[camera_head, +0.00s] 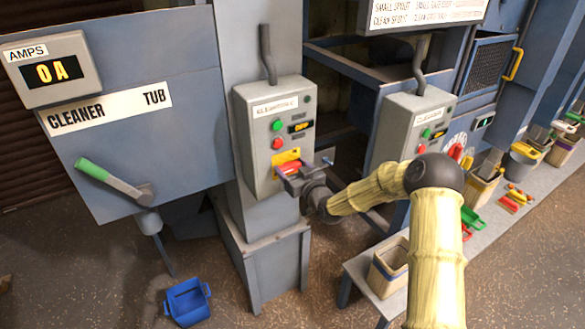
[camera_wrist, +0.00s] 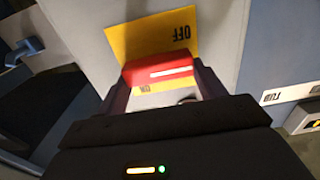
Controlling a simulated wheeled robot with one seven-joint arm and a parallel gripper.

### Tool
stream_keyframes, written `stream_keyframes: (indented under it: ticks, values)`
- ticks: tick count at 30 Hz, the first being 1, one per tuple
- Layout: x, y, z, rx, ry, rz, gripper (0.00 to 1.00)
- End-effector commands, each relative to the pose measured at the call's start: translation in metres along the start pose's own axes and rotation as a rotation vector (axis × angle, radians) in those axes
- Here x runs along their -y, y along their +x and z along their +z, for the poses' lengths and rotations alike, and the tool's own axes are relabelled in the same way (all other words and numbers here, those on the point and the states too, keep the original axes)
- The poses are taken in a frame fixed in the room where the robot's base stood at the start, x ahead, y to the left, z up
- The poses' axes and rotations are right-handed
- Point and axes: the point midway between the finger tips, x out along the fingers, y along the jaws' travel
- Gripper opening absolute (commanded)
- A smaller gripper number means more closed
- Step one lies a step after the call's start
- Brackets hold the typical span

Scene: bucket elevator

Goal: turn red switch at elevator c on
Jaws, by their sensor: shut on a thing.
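The elevator C control box (camera_head: 262,160) is a grey box on a column at the centre of the head view. Its label seems to read ELEVATOR C. The red switch (camera_head: 290,168) is low on its front, over a yellow plate (camera_head: 287,156). My gripper (camera_head: 291,172) is at the switch. In the wrist view the red switch (camera_wrist: 158,72) lies between the fingers of my gripper (camera_wrist: 160,80), which is shut on it. The yellow plate (camera_wrist: 150,38) shows OFF, upside down, above the switch and a partly hidden ON below it.
The box also has a green button (camera_head: 278,125), a red button (camera_head: 278,144) and a small amber display (camera_head: 301,127). A similar control box (camera_head: 395,130) stands to the right. A green-handled lever (camera_head: 115,180) is at left. A blue bucket (camera_head: 187,302) is on the floor.

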Motion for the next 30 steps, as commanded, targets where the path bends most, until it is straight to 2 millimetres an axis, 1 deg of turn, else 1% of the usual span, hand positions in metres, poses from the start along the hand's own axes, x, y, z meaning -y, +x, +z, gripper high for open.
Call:
stream_keyframes:
  ticks: [8, 14, 20, 30]
  values:
    - [-0.0017, 0.0008, 0.0014, -0.002, 0.045, 0.005, 0.46]
    - [-0.0035, 0.0002, 0.0033, -0.001, 0.141, 0.005, 0.46]
    - [-0.0061, -0.0003, 0.0047, -0.001, 0.293, 0.006, 0.46]
    - [-0.0097, -0.0006, 0.0069, 0.000, 0.614, 0.007, 0.46]
